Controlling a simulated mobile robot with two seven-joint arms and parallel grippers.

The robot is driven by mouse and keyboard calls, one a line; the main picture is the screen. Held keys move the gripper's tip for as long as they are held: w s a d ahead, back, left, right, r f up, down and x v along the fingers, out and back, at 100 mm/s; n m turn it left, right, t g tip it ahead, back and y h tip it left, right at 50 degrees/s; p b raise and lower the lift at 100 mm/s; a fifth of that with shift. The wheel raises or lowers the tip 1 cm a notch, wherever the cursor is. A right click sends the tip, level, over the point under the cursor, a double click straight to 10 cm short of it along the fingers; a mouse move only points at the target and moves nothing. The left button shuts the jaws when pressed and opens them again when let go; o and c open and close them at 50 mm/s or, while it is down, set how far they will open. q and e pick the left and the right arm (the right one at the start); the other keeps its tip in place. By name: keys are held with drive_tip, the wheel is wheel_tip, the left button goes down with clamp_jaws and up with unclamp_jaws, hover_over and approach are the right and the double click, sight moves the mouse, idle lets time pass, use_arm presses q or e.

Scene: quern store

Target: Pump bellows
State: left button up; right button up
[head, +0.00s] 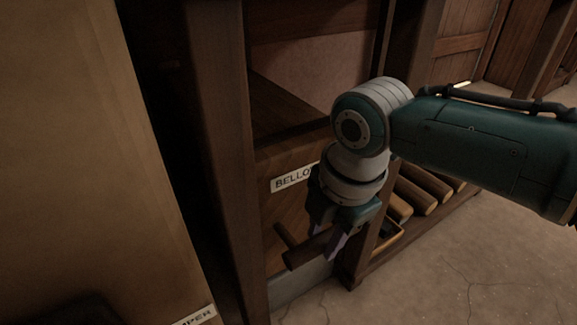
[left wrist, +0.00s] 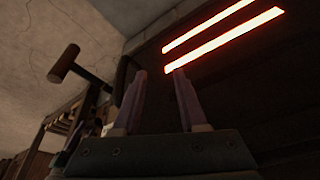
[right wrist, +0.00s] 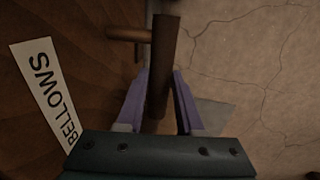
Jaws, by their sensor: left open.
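The bellows unit is a wooden cabinet panel (head: 275,200) with a white "BELLOWS" label (right wrist: 45,90), partly hidden by my right gripper in the head view. A dark wooden bar handle (right wrist: 163,50) on a short peg (right wrist: 125,33) sticks out below the label; it also shows in the head view (head: 298,257). My right gripper (right wrist: 160,75) points down with a finger on each side of the handle, the tips appearing to meet its sides. My left gripper (left wrist: 160,75) is open and empty; it is outside the head view.
Two glowing red slots (left wrist: 222,32) show beyond my left gripper. A T-shaped wooden handle (left wrist: 65,62) stands out at the left there. A label ending in "MPER" (head: 195,318) is at the lower left. Several wooden rollers (head: 425,183) lie in a low rack. Cracked floor (head: 480,260) is clear at right.

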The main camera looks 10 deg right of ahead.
drive_tip(key=o, duration=0.4)
drive_tip(key=shift+w+r, duration=0.1)
drive_tip(key=r+p, duration=0.3)
drive_tip(key=s+r+p, duration=0.1)
drive_tip(key=r+p, duration=0.2)
drive_tip(key=s+r+p, duration=0.1)
drive_tip(key=r+p, duration=0.2)
drive_tip(key=shift+d+r, duration=0.25)
drive_tip(key=shift+r, duration=0.1)
